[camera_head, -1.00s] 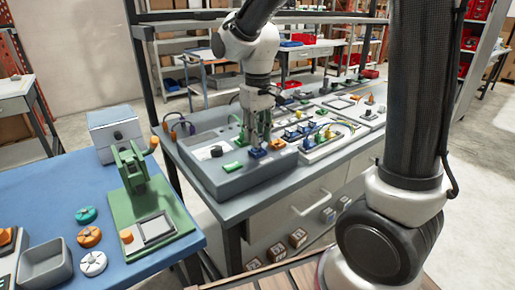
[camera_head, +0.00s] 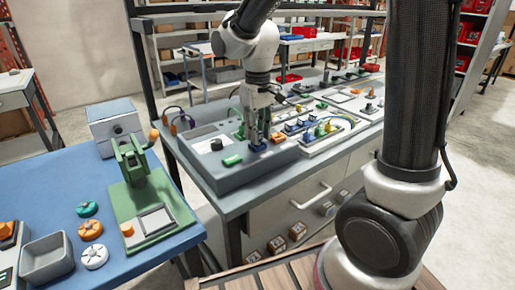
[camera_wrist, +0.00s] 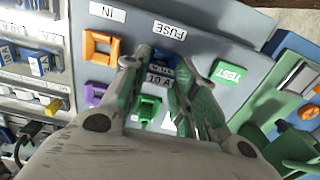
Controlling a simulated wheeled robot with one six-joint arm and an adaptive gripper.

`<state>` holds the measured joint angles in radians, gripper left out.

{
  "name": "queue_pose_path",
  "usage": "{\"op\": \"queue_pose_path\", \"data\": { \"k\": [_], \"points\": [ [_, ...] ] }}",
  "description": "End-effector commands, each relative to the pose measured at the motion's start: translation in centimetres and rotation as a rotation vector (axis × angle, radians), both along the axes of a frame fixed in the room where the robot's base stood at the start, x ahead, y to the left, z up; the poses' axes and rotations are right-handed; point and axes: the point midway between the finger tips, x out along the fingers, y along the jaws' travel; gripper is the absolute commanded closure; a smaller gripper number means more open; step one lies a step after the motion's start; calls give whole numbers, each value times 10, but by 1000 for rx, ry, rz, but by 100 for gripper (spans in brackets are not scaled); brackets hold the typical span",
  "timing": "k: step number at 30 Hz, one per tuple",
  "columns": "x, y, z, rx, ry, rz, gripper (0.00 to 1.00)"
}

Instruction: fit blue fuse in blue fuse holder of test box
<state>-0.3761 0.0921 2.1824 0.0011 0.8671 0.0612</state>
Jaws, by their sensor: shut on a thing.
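My gripper (camera_head: 258,143) points down over the grey test box (camera_head: 236,177), with its fingers at the blue fuse holder (camera_head: 257,149). In the wrist view my gripper (camera_wrist: 160,82) is shut on the blue fuse (camera_wrist: 160,72), which carries a white "10 A" label. The fuse is at the blue holder (camera_wrist: 165,54), below the FUSE label. The fingers hide much of both, so I cannot tell how deep the fuse sits.
On the box are an orange square socket (camera_wrist: 101,47), a purple socket (camera_wrist: 95,93), a green socket (camera_wrist: 148,109) and a green TEST button (camera_wrist: 228,73). A panel with coloured parts (camera_head: 325,128) lies to the right. A green press (camera_head: 140,190) stands on the blue table.

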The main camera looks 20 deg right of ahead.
Motion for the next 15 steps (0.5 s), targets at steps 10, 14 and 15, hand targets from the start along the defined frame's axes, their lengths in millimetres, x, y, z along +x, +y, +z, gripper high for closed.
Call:
{"op": "queue_pose_path", "data": {
  "k": [10, 14, 15],
  "points": [
    [0, 0, -7, 0, 0, 0, 82],
    [0, 0, -9, 0, -1, 0, 82],
    [0, 0, -8, 0, -1, 0, 82]
  ]
}}
